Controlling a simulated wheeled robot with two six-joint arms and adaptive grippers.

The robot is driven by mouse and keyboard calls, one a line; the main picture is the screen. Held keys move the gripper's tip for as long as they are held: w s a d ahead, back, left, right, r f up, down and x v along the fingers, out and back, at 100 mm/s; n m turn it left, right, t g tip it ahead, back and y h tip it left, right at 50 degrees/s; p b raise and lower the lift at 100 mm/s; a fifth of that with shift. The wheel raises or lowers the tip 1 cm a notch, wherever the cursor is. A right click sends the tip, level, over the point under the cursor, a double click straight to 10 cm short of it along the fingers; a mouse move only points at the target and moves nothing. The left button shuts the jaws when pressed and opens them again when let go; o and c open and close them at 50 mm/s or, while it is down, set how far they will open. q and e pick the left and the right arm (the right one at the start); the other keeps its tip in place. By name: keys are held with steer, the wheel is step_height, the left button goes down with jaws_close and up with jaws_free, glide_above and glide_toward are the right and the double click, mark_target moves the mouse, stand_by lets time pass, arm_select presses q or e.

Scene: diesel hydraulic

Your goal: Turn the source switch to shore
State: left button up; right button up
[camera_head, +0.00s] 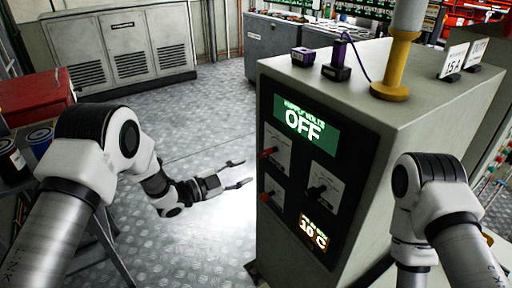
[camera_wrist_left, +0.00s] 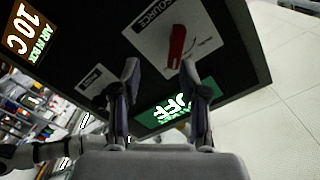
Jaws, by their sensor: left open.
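The source switch has a red handle (camera_wrist_left: 177,44) on a pale plate lettered SOURCE in the left wrist view. In the head view it seems to be the upper red handle (camera_head: 268,152) on the cabinet's dark panel, seen edge-on. My left gripper (camera_head: 243,172) is open and empty, left of the panel and apart from it. In the left wrist view its fingers (camera_wrist_left: 160,80) are spread, with the handle ahead, nearer the right finger. The green display (camera_head: 305,123) above the switch reads OFF. My right arm shows at the right, but its gripper is out of view.
The grey cabinet (camera_head: 365,100) carries two purple devices (camera_head: 337,72) and a yellow post (camera_head: 397,65) on top. Another red handle (camera_head: 266,196) and a black knob (camera_head: 318,189) share the panel. Open floor (camera_head: 215,115) lies left of the cabinet.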

mark_target(262, 155)
arm_select(q)
steer(key=w+d+r, duration=0.1)
steer(key=r+m, duration=0.1)
steer(key=shift+w+d+r+b, duration=0.35)
steer(key=shift+w+d+b, duration=0.05)
steer(key=x, duration=0.6)
steer(key=shift+w+a+f, duration=0.2)
steer(key=shift+w+a, duration=0.05)
steer(key=shift+w, duration=0.05)
steer(key=shift+d+r, duration=0.1)
steer(key=shift+d, duration=0.2)
jaws_close()
